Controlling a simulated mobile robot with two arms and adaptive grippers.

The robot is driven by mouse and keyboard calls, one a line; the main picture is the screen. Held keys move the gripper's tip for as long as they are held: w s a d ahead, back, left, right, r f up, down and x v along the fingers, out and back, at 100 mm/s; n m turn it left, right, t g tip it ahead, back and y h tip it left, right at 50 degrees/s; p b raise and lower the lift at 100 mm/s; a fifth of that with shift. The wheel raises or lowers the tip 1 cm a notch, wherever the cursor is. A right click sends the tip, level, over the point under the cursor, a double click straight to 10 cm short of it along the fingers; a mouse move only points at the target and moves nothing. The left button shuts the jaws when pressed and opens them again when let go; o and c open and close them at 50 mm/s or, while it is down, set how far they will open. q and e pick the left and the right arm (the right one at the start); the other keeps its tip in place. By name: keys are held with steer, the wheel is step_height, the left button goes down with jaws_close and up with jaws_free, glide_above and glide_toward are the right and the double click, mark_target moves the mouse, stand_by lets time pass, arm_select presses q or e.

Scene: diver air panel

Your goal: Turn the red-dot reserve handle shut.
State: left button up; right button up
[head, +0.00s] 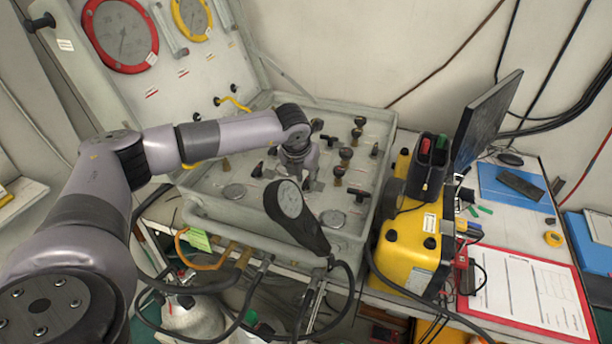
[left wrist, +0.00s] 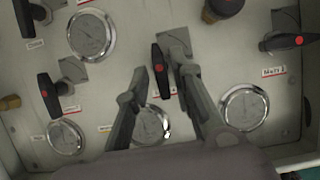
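My left gripper (head: 297,178) reaches down over the pale grey panel case (head: 225,205). In the left wrist view the left gripper (left wrist: 158,62) is open, with one finger on each side of a black handle (left wrist: 160,82) with a red dot. This handle lies lengthwise between the fingers, with a gap on its left; I cannot tell if the right finger touches it. Other red-dot black handles show at the left (left wrist: 48,95) and at the right, above a label (left wrist: 273,71). The label by the middle handle is too small to read. My right gripper is not in view.
Round gauges (left wrist: 91,35) sit among the handles. A yellow box (head: 405,245) stands right of the case, beside a dark monitor (head: 487,120). A red-edged clipboard (head: 530,290) lies farther right.

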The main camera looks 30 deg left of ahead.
arm_select(q)
jaws_close()
stand_by(0.3)
steer(key=m+b, duration=0.2)
steer(key=shift+a+f+h+b, duration=0.2)
steer(key=shift+h+b, duration=0.1)
steer(key=shift+h, duration=0.1)
steer(key=m+h+b, duration=0.1)
steer(key=m+b, duration=0.1)
steer(key=shift+a+m, duration=0.1)
steer(key=shift+m, duration=0.3)
steer(key=m, duration=0.1)
steer(key=m+h+b, duration=0.1)
steer(key=shift+w+a+r+m, duration=0.1)
steer(key=shift+r+m, duration=0.05)
steer(key=shift+m, duration=0.15)
steer(key=m, duration=0.2)
steer(key=m+g+h+b, duration=0.1)
steer(key=m, duration=0.1)
steer(key=shift+w+a+r+m+h, duration=0.1)
steer(key=shift+w+a+m+h, duration=0.1)
steer(key=shift+m+h, duration=0.1)
steer(key=m, duration=0.2)
steer(key=m+g, duration=0.1)
steer(key=m, duration=0.1)
steer(key=m+g+h+b, duration=0.1)
steer(key=shift+w+a+m, duration=0.2)
steer(key=shift+w+m, duration=0.05)
steer(key=shift+m, duration=0.15)
steer(key=shift+r, duration=0.1)
